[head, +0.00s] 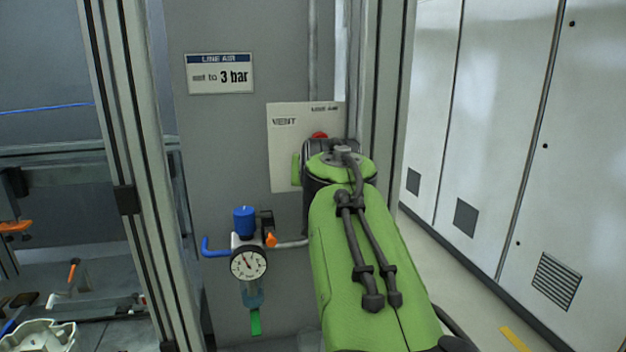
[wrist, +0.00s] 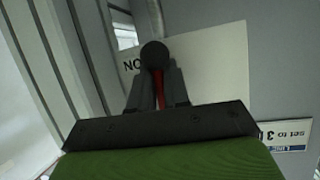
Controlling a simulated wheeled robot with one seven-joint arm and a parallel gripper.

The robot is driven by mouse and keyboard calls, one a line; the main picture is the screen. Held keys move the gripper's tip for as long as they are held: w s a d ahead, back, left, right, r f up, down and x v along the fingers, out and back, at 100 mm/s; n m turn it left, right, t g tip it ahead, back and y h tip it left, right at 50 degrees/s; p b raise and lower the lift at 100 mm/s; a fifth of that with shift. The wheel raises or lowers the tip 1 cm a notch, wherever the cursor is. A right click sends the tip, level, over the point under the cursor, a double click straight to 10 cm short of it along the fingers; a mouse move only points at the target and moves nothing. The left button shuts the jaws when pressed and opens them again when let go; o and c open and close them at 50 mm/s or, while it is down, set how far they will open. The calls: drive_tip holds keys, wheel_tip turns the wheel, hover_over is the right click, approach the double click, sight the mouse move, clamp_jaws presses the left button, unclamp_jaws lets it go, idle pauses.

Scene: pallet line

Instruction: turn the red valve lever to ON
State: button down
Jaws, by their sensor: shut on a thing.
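The red valve lever (wrist: 160,92) shows in the wrist view as a narrow red strip between the two dark fingers of my gripper (wrist: 157,78). My gripper is shut on it. A round black knob (wrist: 154,54) sits at the far end of the red strip. In the head view only a small red part of the lever (head: 320,135) shows above my green arm, which hides the fingers and most of the valve. The white valve plate (head: 283,160) reads "VENT" at its left. In the wrist view part of an upside-down "ON" label (wrist: 131,66) shows left of the knob.
A pressure gauge (head: 249,263) with a blue-knobbed regulator (head: 244,221) is on the grey panel, lower left of the valve. A "LINE AIR set to 3 bar" sign (head: 219,74) is above left. A metal post (head: 385,90) stands close right of the plate.

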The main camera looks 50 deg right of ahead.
drive_tip(key=shift+d+f+n, duration=0.1)
drive_tip(key=shift+f+n, duration=0.2)
drive_tip(key=shift+f, duration=0.2)
drive_tip(key=shift+s, duration=0.1)
drive_tip(key=c, duration=1.2)
unclamp_jaws()
drive_tip(key=shift+r, duration=0.2)
drive_tip(key=p+v, duration=0.1)
drive_tip(key=v, duration=1.4)
drive_tip(key=shift+s+a+r, duration=0.1)
drive_tip(key=shift+a+r, duration=0.15)
drive_tip(key=shift+a, duration=0.1)
